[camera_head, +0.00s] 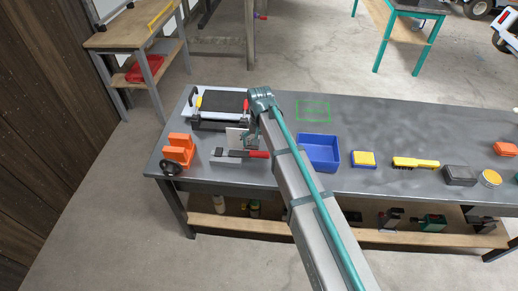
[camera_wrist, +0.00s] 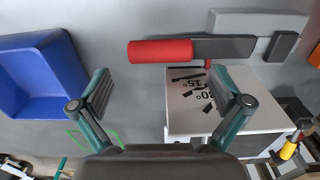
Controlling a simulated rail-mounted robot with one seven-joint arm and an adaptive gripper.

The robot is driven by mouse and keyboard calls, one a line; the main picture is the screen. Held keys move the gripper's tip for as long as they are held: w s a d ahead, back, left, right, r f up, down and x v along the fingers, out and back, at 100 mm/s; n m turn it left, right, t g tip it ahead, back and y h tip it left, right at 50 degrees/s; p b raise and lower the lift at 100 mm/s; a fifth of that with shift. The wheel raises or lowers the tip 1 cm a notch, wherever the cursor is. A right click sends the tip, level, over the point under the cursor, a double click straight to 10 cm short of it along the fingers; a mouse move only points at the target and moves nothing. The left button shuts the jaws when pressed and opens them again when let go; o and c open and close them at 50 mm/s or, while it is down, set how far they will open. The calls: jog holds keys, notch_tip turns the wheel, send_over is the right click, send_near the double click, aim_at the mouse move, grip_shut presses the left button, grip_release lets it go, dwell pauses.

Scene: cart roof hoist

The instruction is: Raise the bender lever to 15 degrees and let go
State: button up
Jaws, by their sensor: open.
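The bender (camera_head: 224,156) stands on the grey bench, left of centre in the head view. Its lever has a red handle (camera_wrist: 160,51) and a dark bar (camera_wrist: 222,47); the handle also shows in the head view (camera_head: 258,154). A white plate (camera_wrist: 188,119) with black angle marks, one reading 15°, lies beside the lever in the wrist view. My gripper (camera_wrist: 160,86) is open and empty, its fingers spread wide. The red handle appears just beyond the fingertips, between them in the picture, apart from both. In the head view my gripper (camera_head: 251,138) is partly hidden by my arm.
A blue bin (camera_head: 319,152) stands right of the bender and shows in the wrist view (camera_wrist: 40,75). An orange clamp with a black wheel (camera_head: 178,152) is left. A framed black-topped device (camera_head: 221,103) stands behind. A yellow brush (camera_head: 415,163) lies farther right.

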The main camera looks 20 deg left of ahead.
aim_at(260, 152)
jog(key=shift+f+p, duration=0.35)
jog(key=shift+f, duration=1.55)
